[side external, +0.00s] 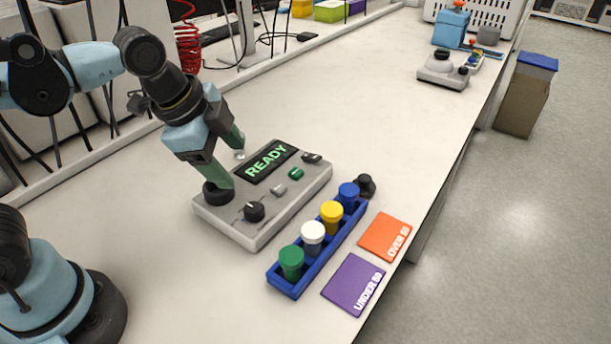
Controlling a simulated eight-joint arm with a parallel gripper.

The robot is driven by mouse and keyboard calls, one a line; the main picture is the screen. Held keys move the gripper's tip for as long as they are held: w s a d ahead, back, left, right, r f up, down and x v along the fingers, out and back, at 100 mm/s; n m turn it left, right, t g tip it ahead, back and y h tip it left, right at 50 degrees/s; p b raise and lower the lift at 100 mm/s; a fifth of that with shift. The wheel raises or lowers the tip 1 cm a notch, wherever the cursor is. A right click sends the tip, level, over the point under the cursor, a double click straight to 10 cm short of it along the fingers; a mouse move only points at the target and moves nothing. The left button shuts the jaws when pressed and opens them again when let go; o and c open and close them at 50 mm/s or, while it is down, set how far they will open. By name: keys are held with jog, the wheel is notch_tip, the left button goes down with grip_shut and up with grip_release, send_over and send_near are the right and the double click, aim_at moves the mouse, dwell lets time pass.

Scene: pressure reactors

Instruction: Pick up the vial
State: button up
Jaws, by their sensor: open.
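My gripper (229,168) is open, with its two green fingers spread apart and pointing down at the left end of a grey reactor box (229,221). One finger is in front of or over a black round socket (217,194) on the box; contact cannot be told. A small clear glassy thing (239,154) shows by the far fingertip, perhaps a vial, mostly hidden. Capped vials stand upright in a blue rack (284,289): green cap (291,256), white cap (313,232), yellow cap (332,211) and blue cap (349,190).
The box's display (266,161) reads READY. A black knobbed piece (365,186) stands past the rack. An orange OVER 80 card (385,236) and purple UNDER 80 card (353,284) lie near the table's edge. The table (350,100) behind is largely clear.

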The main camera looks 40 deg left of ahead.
jog(key=d+m+g, duration=0.2)
jog(key=d+m, duration=0.4)
jog(key=m, duration=0.3)
jog(key=m+g+y, duration=0.1)
jog(key=m+g, duration=0.1)
jog(key=m, duration=1.1)
send_over(291, 255)
jog(key=shift+n, duration=0.3)
jog(key=f, duration=0.6)
jog(key=shift+a+f, duration=0.2)
jog(key=shift+f, duration=0.15)
jog(key=shift+d+f, duration=0.2)
jog(key=shift+f, duration=2.4)
jog(key=c, duration=1.1)
